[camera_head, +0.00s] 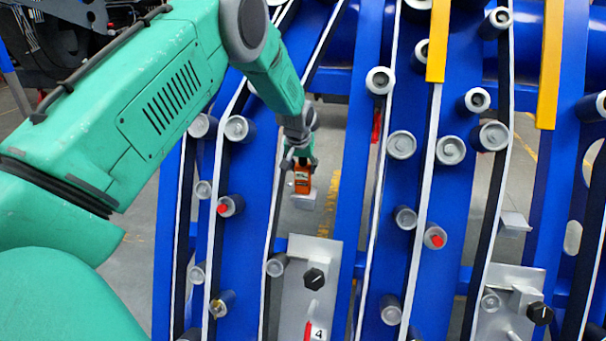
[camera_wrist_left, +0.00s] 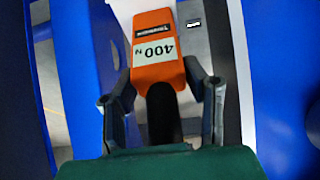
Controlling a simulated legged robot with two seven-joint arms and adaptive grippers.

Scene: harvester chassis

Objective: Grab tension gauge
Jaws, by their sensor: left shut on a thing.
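The tension gauge (camera_head: 303,180) is a small orange device. In the head view it hangs at my left gripper (camera_head: 301,162), between two blue beams of the chassis. In the left wrist view the gauge (camera_wrist_left: 155,50) shows an orange body, a white label reading "400 N" and a dark handle. The fingers of my left gripper (camera_wrist_left: 162,98) stand on both sides of the gauge's lower end and are shut on it. The part of the handle near the palm is partly hidden. My right gripper is not in view.
Blue chassis beams (camera_head: 338,200) carry white and black belts and several grey rollers (camera_head: 401,145). A grey plate with a black knob (camera_head: 314,279) and a label "4" stands below the gauge. Yellow bars (camera_head: 437,40) are at upper right. Grey floor shows between the beams.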

